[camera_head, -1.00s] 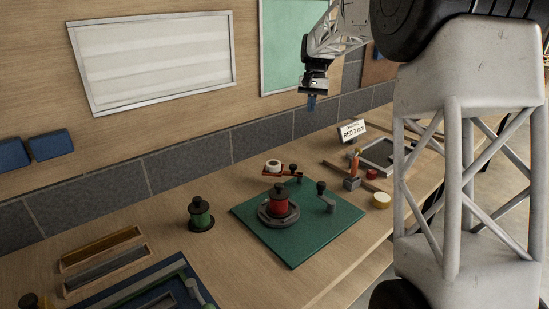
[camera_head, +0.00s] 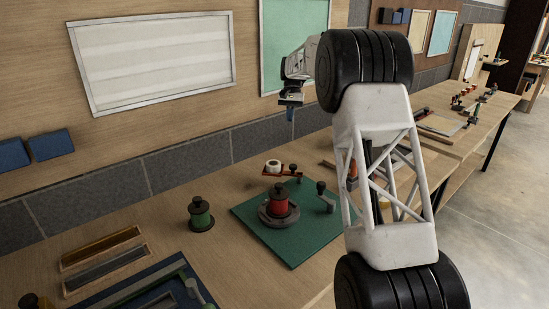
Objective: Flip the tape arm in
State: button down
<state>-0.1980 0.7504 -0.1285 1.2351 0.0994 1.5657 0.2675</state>
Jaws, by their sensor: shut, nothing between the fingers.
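The tape arm (camera_head: 284,174) is a short orange-red bar on the green board (camera_head: 297,250). A white tape roll (camera_head: 273,166) sits at its left end and a dark green knob (camera_head: 293,168) at its right end. It lies behind a red spool (camera_head: 279,204) on a round grey base. A crank handle (camera_head: 324,190) stands to the right of the spool. My gripper (camera_head: 290,115) is shut and empty, pointing down, high above and behind the tape arm, clear of everything.
A green spool (camera_head: 200,212) stands left of the board. Two narrow trays (camera_head: 105,272) and a blue board (camera_head: 140,290) lie at the front left. The wall (camera_head: 180,147) runs close behind.

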jog(key=w+a+f+g, duration=0.1)
jog(key=w+a+f, duration=0.4)
jog(key=w+f, duration=0.2)
notch_tip(320, 180, down, 2)
jog(key=shift+a, duration=0.2)
jog(key=shift+s+f, duration=0.1)
jog(key=x, duration=1)
jog(key=shift+s, duration=1)
jog(key=shift+s+a, duration=0.15)
jog(key=shift+s, duration=0.85)
